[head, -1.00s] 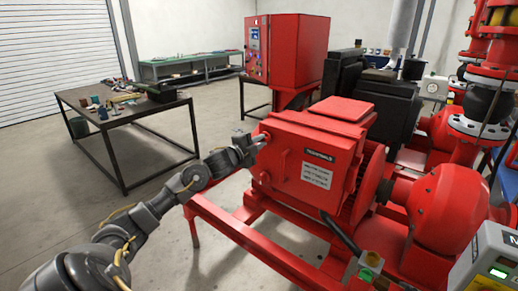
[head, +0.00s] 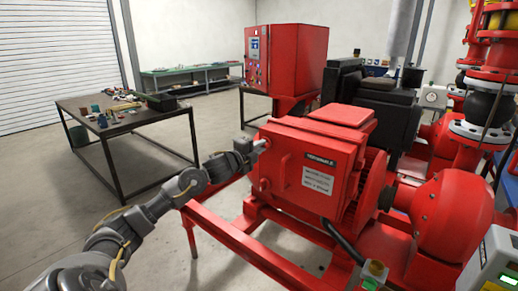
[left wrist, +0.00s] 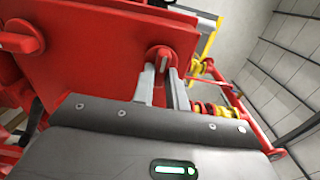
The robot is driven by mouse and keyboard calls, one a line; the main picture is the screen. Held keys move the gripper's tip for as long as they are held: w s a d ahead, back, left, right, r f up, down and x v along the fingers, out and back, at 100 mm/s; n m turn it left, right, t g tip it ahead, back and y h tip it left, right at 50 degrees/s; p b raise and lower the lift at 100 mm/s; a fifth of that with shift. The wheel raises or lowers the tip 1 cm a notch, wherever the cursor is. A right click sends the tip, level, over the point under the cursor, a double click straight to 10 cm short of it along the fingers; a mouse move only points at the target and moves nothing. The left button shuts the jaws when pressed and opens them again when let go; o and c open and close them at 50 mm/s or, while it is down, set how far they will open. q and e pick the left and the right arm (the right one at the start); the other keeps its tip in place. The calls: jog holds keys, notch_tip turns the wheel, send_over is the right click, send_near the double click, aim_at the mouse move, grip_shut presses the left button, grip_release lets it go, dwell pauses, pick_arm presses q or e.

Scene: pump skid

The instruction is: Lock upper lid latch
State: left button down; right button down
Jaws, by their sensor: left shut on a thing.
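The red lidded box (head: 310,160) stands on a red frame, with a label plate on its front face. The upper lid latch is a round red knob with a bar across it, at the top left of that face; it shows in the left wrist view (left wrist: 161,54). My left gripper (head: 258,147) reaches it from the left. In the left wrist view its two grey fingers (left wrist: 163,80) are closed on the latch bar, one on each side. A second red latch (left wrist: 22,37) shows at the left of that view. My right gripper is not in view.
A dark worktable (head: 125,118) with small parts stands at the left. A red control cabinet (head: 285,52) stands behind the box, and a red round pump housing (head: 452,210) is to its right. The floor between the worktable and the red frame is clear.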

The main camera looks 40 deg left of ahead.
pick_arm(q)
jog(key=c, duration=1.4)
grip_release()
jog(key=s+b, duration=0.3)
jog(key=s, duration=0.8)
jog(key=shift+b, duration=0.3)
jog(key=shift+d, duration=0.1)
